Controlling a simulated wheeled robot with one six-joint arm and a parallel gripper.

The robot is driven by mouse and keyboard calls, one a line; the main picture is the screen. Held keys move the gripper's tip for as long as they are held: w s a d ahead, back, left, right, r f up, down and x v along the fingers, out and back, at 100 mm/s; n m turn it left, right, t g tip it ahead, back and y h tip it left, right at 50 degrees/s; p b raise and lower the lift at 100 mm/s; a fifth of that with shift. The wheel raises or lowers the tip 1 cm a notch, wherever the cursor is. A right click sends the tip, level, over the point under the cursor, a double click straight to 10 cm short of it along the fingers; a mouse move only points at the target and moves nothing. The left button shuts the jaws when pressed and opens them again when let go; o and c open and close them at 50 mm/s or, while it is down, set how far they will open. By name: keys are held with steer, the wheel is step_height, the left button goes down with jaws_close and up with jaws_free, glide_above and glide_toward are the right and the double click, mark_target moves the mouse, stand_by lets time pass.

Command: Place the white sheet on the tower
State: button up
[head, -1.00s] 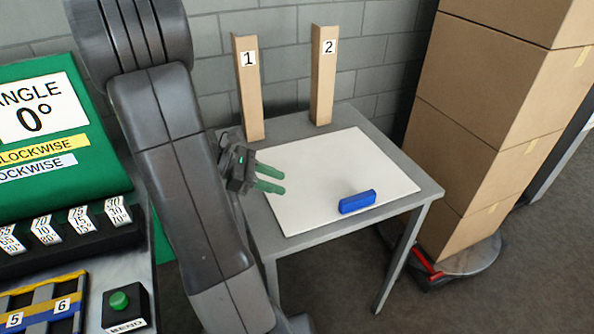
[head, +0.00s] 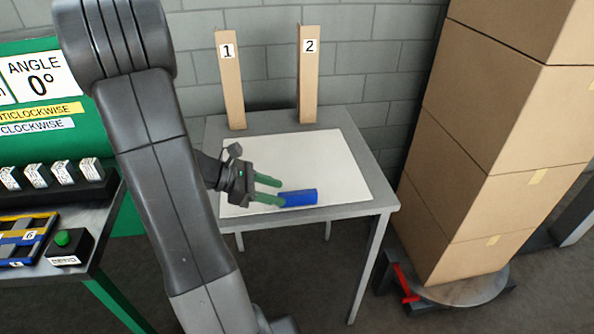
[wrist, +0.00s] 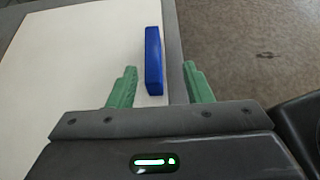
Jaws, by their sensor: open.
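The white sheet (head: 330,160) lies flat on a small grey table (head: 384,202). A blue block (head: 300,197) rests on the sheet near its front edge. My gripper (head: 275,191) is open, with green fingers, low over the front of the sheet and just left of the block. In the wrist view the blue block (wrist: 154,62) stands ahead between the two spread fingers (wrist: 160,88), closer to the left one, and the white sheet (wrist: 70,70) fills the left side. I cannot tell whether the fingers touch the block. Which thing is the tower is not labelled.
Two upright cardboard posts, numbered 1 (head: 231,85) and 2 (head: 309,80), stand at the table's back edge. A tall stack of cardboard boxes (head: 470,150) stands on a round base to the right. A bench with a green button (head: 62,238) is at left.

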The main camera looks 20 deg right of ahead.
mark_target(294, 193)
steer(key=shift+d+f, duration=0.5)
steer(key=shift+d, duration=0.15)
steer(key=shift+w+d+r+x, duration=0.1)
steer(key=shift+w+x, duration=0.1)
steer(key=shift+x, duration=1.2)
steer(key=shift+w+d+r+x, duration=0.1)
steer(key=shift+w+x, duration=0.05)
steer(key=shift+x, duration=1.25)
steer(key=shift+c, duration=0.5)
jaws_close()
